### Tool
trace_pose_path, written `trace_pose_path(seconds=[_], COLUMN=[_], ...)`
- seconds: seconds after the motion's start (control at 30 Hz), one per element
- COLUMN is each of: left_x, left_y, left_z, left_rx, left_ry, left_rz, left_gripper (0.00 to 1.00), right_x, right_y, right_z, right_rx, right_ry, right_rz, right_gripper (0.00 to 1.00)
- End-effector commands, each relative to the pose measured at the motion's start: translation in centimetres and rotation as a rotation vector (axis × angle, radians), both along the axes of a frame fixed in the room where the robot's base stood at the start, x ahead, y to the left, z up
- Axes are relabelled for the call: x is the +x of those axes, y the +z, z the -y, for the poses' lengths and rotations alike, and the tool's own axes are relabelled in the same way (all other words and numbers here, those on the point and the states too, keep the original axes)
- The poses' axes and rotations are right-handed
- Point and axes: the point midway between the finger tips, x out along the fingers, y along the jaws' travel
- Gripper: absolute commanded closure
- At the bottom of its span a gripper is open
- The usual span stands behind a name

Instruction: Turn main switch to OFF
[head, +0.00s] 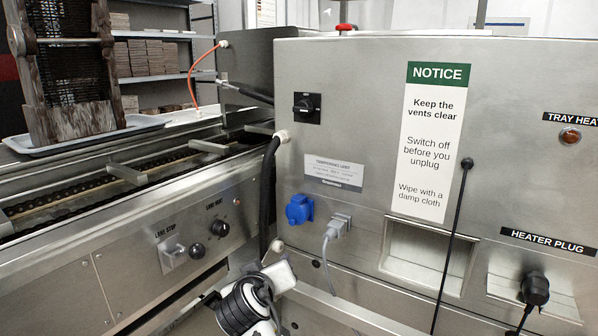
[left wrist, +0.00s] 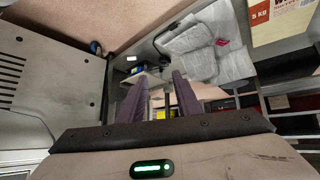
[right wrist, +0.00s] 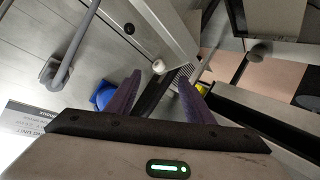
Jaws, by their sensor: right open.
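The main switch appears to be the black rotary knob (head: 304,106) on a square black plate on the steel cabinet front in the head view. Its small markings are too small to read, so I cannot tell its setting. My right gripper (right wrist: 161,78) is open and empty in the right wrist view, near the cabinet front. The switch does not show in that view. My left gripper (left wrist: 160,74) is open and empty, facing a surface with grey cloth-like sheets, away from the cabinet front. A white and black arm part of mine shows at the bottom of the head view, without clear fingertips.
A blue socket (head: 299,209) and a grey plug (head: 340,225) sit below the switch. A thick black hose (head: 268,190) runs down the cabinet's left edge. A black cable (head: 456,230) hangs past the notice (head: 429,150). The conveyor panel has a lane stop switch (head: 174,254).

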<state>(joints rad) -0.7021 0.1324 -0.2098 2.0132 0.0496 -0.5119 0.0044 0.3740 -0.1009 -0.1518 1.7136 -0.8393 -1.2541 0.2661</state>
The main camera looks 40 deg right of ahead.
Motion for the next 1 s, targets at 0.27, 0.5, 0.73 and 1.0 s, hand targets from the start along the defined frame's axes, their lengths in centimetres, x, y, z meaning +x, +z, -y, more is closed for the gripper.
trace_pose_path(seconds=[0.27, 0.5, 0.73, 1.0], left_x=[0.4, 0.5, 0.5, 0.5], left_y=[-1.0, -0.9, -0.8, -0.6], left_z=[0.1, 0.2, 0.2, 0.2], left_rx=[-0.001, -0.002, -0.001, 0.0], left_ry=[-0.007, -0.009, -0.009, -0.009], left_rz=[0.013, 0.016, 0.015, 0.015], left_gripper=[0.69, 0.69, 0.69, 0.69], right_x=[1.9, 0.5, 0.8, 2.9], right_y=[19.7, 31.1, 32.9, 32.9], right_z=[2.1, 1.5, 2.8, 7.4], right_rx=[-0.08, -0.15, -0.166, -0.166], right_ry=[-0.334, -0.464, -0.487, -0.487], right_rz=[0.282, 0.46, 0.49, 0.489], right_gripper=[0.52, 0.52, 0.52, 0.52])
